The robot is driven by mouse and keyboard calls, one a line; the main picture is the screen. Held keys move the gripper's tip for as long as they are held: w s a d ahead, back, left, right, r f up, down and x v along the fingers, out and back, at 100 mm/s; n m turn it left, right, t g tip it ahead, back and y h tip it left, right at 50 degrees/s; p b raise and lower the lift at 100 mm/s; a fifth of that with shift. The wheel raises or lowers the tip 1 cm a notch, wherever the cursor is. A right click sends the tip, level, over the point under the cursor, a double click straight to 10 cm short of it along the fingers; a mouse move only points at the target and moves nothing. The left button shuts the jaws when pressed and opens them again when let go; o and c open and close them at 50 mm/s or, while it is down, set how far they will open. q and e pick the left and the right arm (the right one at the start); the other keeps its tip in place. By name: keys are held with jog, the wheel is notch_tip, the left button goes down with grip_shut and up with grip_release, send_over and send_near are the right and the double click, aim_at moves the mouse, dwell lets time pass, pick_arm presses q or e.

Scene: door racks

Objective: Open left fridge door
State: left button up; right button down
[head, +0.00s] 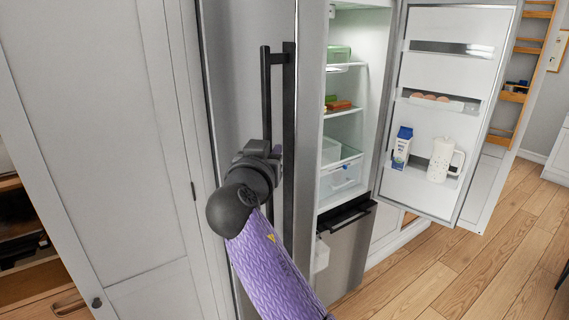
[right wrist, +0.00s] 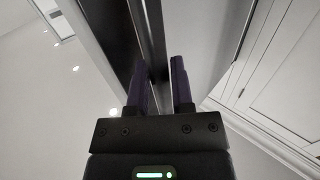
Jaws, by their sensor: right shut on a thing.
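The left fridge door (head: 231,80) is a tall grey panel, upright and apparently closed or nearly so. Its black vertical handle (head: 266,95) stands off the door on a bracket near the top. My right gripper (head: 265,150) is shut on this handle, at the lower part that shows. In the right wrist view the two dark purple fingers (right wrist: 161,75) stand on either side of the dark handle bar (right wrist: 157,35). The gripper hides the handle's lower part in the head view. My left gripper is in neither view.
The right fridge door (head: 450,75) is swung open, with eggs, a carton (head: 402,148) and a white pitcher (head: 441,160) on its racks. Lit shelves (head: 345,112) show inside. A white cabinet (head: 90,130) stands at left. Wooden floor (head: 480,265) at right is clear.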

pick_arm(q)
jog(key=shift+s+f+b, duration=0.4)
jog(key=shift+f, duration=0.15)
pick_arm(e)
jog(key=shift+s+a+r+m+h, duration=0.15)
jog(key=shift+s+a+h, duration=0.1)
jog(key=shift+a, duration=0.2)
jog(key=shift+s+a+r+m+h, duration=0.15)
jog(key=shift+a+h, duration=0.1)
jog(key=shift+a, duration=0.2)
jog(key=shift+f, duration=0.1)
jog(key=c, duration=0.8)
grip_release()
jog(key=shift+w, duration=0.1)
jog(key=shift+o, duration=1.2)
jog(key=shift+w+a+f, duration=0.1)
jog(key=shift+w+f, duration=0.05)
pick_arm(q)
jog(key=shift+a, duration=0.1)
